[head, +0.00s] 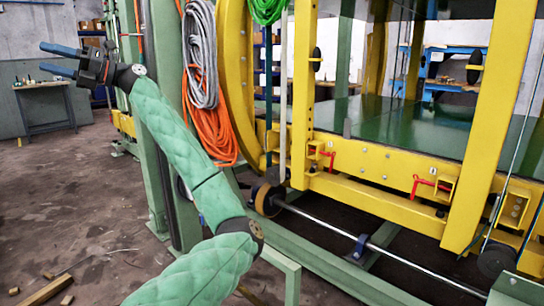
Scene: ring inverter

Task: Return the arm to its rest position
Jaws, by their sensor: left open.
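My left gripper (46,58) is at the upper left of the head view, at the end of my green-sleeved left arm. Its two blue fingers point left and stand apart, with nothing between them. The arm is stretched up and to the left from the bottom of the picture, in front of the ring inverter's green post. My right gripper is not in view.
The yellow ring inverter frame (384,170) fills the right side, with red handles and a metal shaft (345,232) low down. Orange and grey hoses (208,125) hang behind my arm. A table (42,88) stands far left. Wood scraps (45,291) lie on the floor.

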